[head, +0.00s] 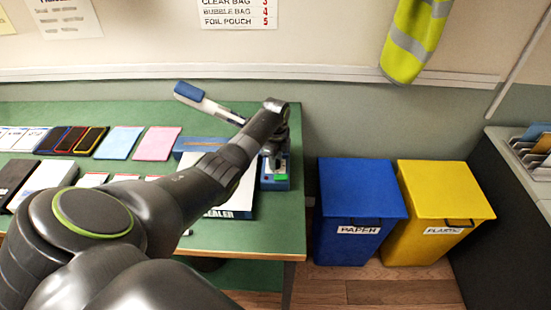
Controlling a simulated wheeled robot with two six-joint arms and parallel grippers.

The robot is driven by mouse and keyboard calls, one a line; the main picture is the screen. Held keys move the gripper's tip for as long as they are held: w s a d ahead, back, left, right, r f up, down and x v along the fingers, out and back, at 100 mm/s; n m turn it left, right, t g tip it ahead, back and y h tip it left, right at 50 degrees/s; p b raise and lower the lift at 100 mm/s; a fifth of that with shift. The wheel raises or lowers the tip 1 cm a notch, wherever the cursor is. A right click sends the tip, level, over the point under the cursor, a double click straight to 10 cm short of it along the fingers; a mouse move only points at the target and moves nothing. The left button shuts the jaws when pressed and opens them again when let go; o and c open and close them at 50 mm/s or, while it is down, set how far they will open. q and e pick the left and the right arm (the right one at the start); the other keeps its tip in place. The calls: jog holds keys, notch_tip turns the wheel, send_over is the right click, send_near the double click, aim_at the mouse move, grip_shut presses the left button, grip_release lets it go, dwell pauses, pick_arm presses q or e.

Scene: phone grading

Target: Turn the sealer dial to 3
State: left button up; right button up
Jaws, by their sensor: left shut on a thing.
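The blue sealer (200,144) stands at the right end of the green table, partly behind my left arm. Its raised lever with a blue end (189,91) points up and left. The sealer's right end (280,184) shows a small green patch. My left gripper (274,162) points down over this right end and is shut on the dial there. The dial itself is hidden by the gripper, so its setting cannot be read. My right gripper is not in view.
Several phones and coloured pouches (157,143) lie along the left of the green table (283,236). A blue paper bin (361,190) and a yellow plastic bin (444,190) stand on the floor to the right. A wall sign (237,12) lists bag types with numbers.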

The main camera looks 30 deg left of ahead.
pick_arm(q)
jog(key=shift+w, duration=0.1)
dwell(0.4)
jog(key=o, duration=1)
jog(key=shift+c, duration=0.2)
jog(key=shift+r, duration=0.15)
notch_tip(320, 180, up, 17)
